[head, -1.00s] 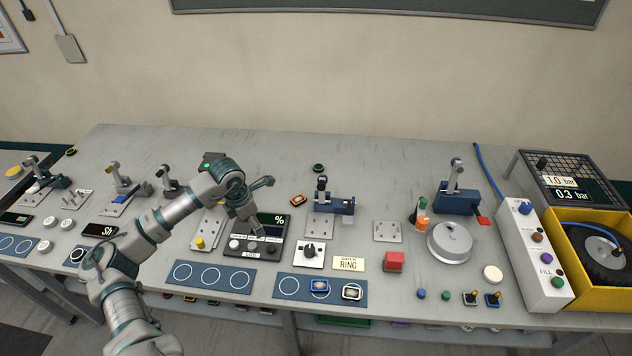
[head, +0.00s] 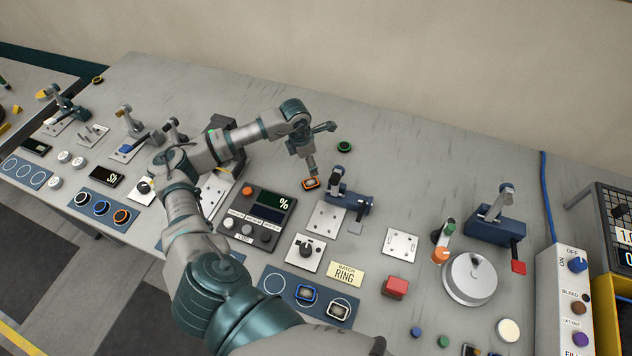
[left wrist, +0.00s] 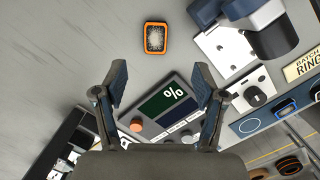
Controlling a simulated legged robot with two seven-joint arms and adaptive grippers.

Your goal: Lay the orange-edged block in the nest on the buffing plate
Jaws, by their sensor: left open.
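My left gripper (head: 310,166) is above the bench close to the block. In the left wrist view my gripper's fingers (left wrist: 160,70) are spread and empty, and the block lies beyond their tips, not between them. A bare metal plate (head: 326,218) sits in front of the blue clamp; I cannot tell whether it is the buffing plate or see its nest clearly. My right gripper is not in view.
A control box with a % display (head: 262,206) stands under and beside my left arm. The blue clamp (head: 352,201) stands right of the block. A green-edged ring (head: 344,146) lies behind it. Another plate (head: 400,245) and a grey drum (head: 470,279) are farther right.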

